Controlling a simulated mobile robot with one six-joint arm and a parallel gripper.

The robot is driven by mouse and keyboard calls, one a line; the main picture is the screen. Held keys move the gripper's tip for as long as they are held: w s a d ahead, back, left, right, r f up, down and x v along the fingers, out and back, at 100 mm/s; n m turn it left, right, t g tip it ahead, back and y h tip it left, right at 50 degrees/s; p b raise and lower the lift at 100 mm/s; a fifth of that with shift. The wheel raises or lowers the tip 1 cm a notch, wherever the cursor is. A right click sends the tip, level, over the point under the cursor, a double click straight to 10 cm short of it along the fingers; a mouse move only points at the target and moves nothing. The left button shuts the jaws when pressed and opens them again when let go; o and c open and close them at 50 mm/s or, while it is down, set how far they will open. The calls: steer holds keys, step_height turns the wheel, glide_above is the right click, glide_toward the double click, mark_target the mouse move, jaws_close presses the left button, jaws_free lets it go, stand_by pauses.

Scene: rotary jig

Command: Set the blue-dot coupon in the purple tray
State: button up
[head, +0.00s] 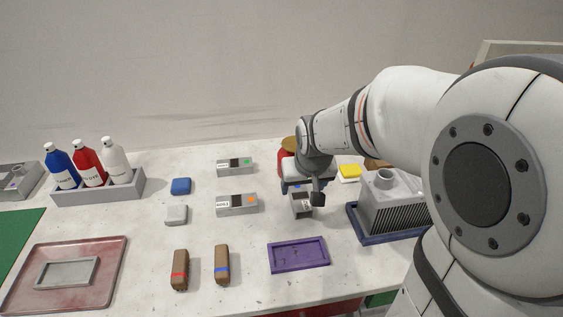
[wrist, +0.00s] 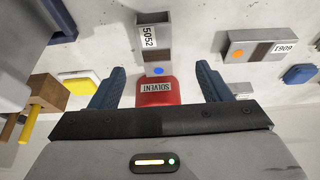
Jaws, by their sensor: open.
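The blue-dot coupon (wrist: 154,38) is a grey block marked 5052, with a dark patch and a blue dot at its end. In the head view the coupon (head: 301,208) lies on the table, partly hidden by my gripper. My gripper (head: 304,188) is open and empty above its far end. In the wrist view the fingers of my gripper (wrist: 160,70) stand apart on either side of the line of the coupon, with the dot end nearest. I cannot tell the height gap. The purple tray (head: 298,255) is empty, on the table in front of the coupon.
A red solvent container (wrist: 157,92) stands behind the coupon. An orange-dot coupon (head: 237,204) and a green-dot coupon (head: 234,167) lie to the left. A grey finned block (head: 392,208) on a blue base stands right. Two brown brushes (head: 222,264) lie left of the tray.

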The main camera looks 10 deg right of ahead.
mark_target(300, 196)
steer(key=shift+w+x, duration=0.25)
steer(key=shift+x, duration=1)
steer(key=shift+w+d+x, duration=0.15)
steer(key=shift+x, duration=1.4)
steer(key=shift+w+d+x, duration=0.15)
steer(key=shift+w+x, duration=0.05)
steer(key=shift+x, duration=1.3)
steer(key=shift+r, duration=0.2)
steer(key=shift+c, duration=0.3)
steer(key=c, duration=1.2)
